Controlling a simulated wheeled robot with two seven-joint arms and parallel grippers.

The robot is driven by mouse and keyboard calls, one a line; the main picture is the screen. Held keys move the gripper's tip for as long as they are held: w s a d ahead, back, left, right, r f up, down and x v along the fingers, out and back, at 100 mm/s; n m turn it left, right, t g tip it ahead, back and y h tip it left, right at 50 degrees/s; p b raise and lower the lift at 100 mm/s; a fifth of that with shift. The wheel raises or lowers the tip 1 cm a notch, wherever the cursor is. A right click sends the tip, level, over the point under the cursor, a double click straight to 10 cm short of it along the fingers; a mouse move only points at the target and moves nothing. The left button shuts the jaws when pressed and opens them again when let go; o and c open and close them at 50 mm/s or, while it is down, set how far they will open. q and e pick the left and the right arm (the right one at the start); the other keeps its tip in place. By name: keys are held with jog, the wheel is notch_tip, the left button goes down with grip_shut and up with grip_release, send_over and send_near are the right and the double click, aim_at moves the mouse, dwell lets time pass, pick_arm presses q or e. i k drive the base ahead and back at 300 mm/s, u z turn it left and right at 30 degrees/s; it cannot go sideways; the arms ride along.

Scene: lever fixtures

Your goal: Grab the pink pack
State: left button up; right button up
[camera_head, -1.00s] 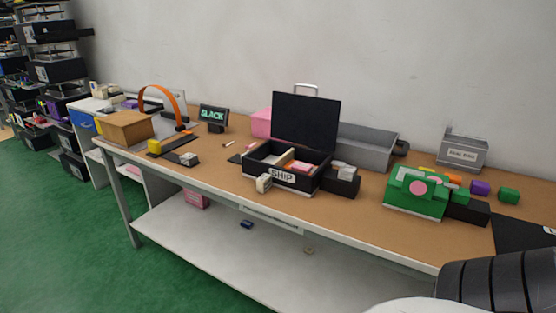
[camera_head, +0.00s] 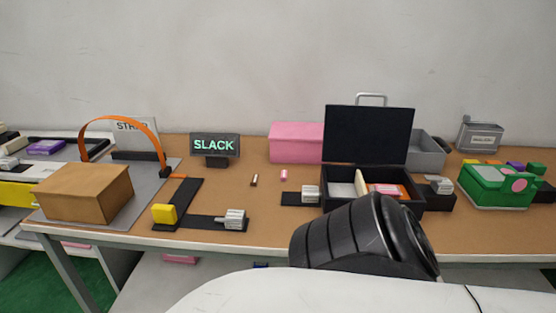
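A large pink box (camera_head: 290,142) stands at the back of the table against the wall, behind and left of the open black case. The open case (camera_head: 414,207) has its dark lid raised and holds white, cream and pink-orange items; a flat pink-orange pack (camera_head: 387,190) lies inside it. A small pink cylinder (camera_head: 284,174) lies on the table left of the case. I cannot tell for sure which pink thing is the pack. My black ribbed arm link and a white part of my body cover the bottom of the view and hide the case's front. Neither gripper shows.
A SLACK display (camera_head: 214,146), a yellow block (camera_head: 164,214) on a black fixture and a grey tray (camera_head: 428,150) are nearby. A green box (camera_head: 496,187) is at the right.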

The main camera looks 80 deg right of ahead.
aim_at(390, 190)
jog(key=i, duration=1)
jog(key=z, duration=2.95)
